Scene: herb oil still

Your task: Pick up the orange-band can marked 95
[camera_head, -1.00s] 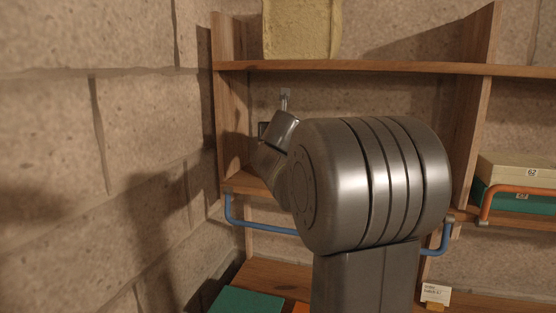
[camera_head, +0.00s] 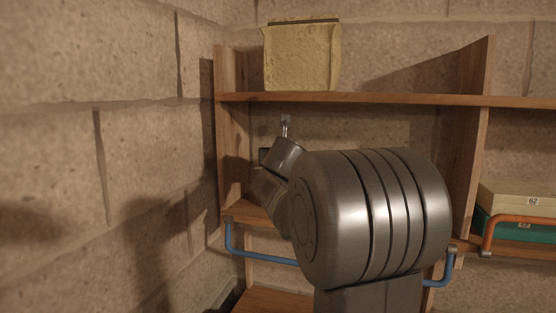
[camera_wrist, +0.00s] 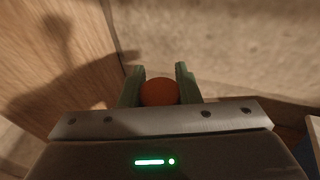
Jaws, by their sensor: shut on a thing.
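In the wrist view, my gripper (camera_wrist: 160,70) has its two green fingers on either side of a round orange-red thing (camera_wrist: 160,92), and it is shut on it. Only the rounded face of this thing shows between the fingers. No band and no mark 95 can be read on it, so I cannot confirm from the picture that it is the can. In the head view, my arm reaches into the left shelf bay and hides the jaws and what they hold.
A wooden shelf (camera_head: 380,98) runs above my arm, with a yellowish block-like container (camera_head: 301,58) on it. A blue rail (camera_head: 262,257) fronts the bay. At right are a beige box marked 62 (camera_head: 510,197), a green box (camera_head: 515,227) and an orange rail (camera_head: 525,218). A stone wall (camera_head: 100,170) stands close at left.

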